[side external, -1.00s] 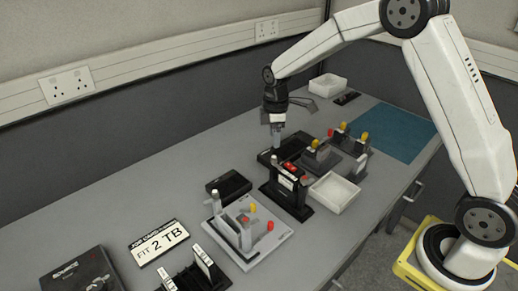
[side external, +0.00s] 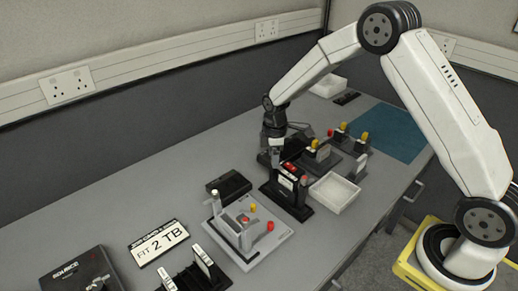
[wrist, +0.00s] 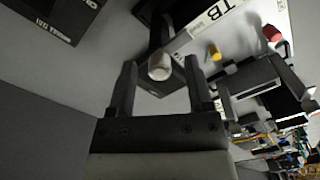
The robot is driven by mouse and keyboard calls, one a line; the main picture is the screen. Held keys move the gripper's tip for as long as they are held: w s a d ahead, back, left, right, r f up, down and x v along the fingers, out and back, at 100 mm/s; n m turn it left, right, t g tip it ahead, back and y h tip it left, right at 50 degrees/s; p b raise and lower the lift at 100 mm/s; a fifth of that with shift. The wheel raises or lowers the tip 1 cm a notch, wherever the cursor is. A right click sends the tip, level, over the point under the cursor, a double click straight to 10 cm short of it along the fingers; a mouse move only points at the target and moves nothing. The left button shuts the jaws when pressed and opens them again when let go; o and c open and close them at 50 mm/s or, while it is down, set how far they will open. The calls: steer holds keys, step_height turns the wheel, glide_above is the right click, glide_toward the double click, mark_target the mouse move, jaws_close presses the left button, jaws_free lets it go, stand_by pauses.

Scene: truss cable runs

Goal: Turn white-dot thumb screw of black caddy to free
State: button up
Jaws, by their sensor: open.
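The black caddy (side external: 290,198) stands upright in the middle of the bench in the side view, with red parts on top. My gripper (side external: 275,160) is low on its far side, its fingertips partly hidden there. In the wrist view my gripper (wrist: 161,78) is open, with one finger on each side of a round white-topped thumb screw (wrist: 159,66). The screw head lies between the fingertips, with a visible gap to each. A black body (wrist: 160,85) shows behind the screw. I cannot tell how far the screw is turned.
A grey fixture plate (side external: 265,240) with red and yellow knobs stands to the left. A white tray (side external: 334,193) is right of the caddy. Yellow-topped holders (side external: 340,140) stand behind.

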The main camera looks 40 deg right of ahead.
jaws_close()
steer(key=shift+m, duration=0.5)
steer(key=m, duration=1.9)
stand_by(0.4)
